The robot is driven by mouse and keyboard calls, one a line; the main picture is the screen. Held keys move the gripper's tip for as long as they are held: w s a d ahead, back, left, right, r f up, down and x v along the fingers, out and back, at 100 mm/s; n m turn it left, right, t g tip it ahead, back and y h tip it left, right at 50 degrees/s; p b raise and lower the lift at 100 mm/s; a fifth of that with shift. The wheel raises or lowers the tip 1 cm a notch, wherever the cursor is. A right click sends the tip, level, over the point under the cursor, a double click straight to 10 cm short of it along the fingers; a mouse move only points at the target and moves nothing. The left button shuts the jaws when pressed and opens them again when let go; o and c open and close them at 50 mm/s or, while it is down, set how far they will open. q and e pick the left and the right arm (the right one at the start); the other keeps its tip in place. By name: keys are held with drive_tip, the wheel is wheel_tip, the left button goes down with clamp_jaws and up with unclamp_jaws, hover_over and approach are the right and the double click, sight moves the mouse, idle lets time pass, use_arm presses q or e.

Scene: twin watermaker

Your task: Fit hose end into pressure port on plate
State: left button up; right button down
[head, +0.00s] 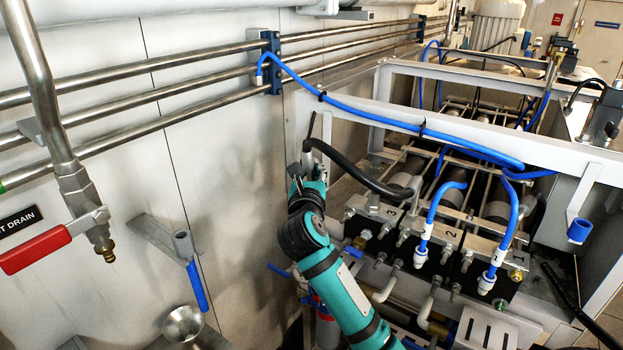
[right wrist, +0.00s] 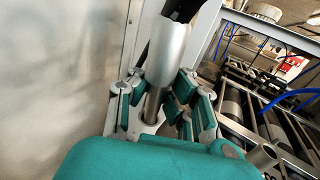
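My right gripper (head: 308,178) is at the end of the teal arm, close to the wall-side corner of the frame. In the right wrist view its fingers (right wrist: 153,100) stand on both sides of a thin metal stem and appear closed on it. The stem belongs to the hose end (right wrist: 167,55), a silver sleeve under a black hose. In the head view the hose end (head: 307,155) is small and partly hidden by the gripper. A pale plate (right wrist: 150,128) lies behind the stem; I cannot tell whether they touch. I cannot make out the port. My left gripper is not in view.
The black hose (head: 355,175) arcs right toward the cylinders. Blue hoses (head: 390,122) run over the white frame (head: 460,85) and down to numbered blocks (head: 448,243). Steel pipes (head: 150,75) and a red-handled valve (head: 35,250) are on the left wall.

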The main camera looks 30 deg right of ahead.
drive_tip(key=shift+s+a+r, duration=0.1)
drive_tip(key=shift+r, duration=0.8)
drive_tip(key=r+b+v, duration=0.1)
drive_tip(key=b+v, duration=0.4)
drive_tip(key=v, duration=1.1)
drive_tip(key=shift+a+r, duration=0.2)
drive_tip(key=shift+r, duration=0.2)
drive_tip(key=d+r+m+g+p, duration=0.1)
drive_tip(key=d+p, duration=0.1)
drive_tip(key=d, duration=0.4)
drive_tip(key=w+d+r+m+g+h+p, duration=0.1)
drive_tip(key=d+p, duration=0.1)
drive_tip(key=d, duration=0.5)
drive_tip(key=w+d+r+m+g+h+p, duration=0.1)
drive_tip(key=d+m+g+p, duration=0.1)
drive_tip(key=d, duration=0.5)
drive_tip(key=shift+w+d+r, duration=0.1)
drive_tip(key=shift+r, duration=0.15)
drive_tip(key=shift+f, duration=0.1)
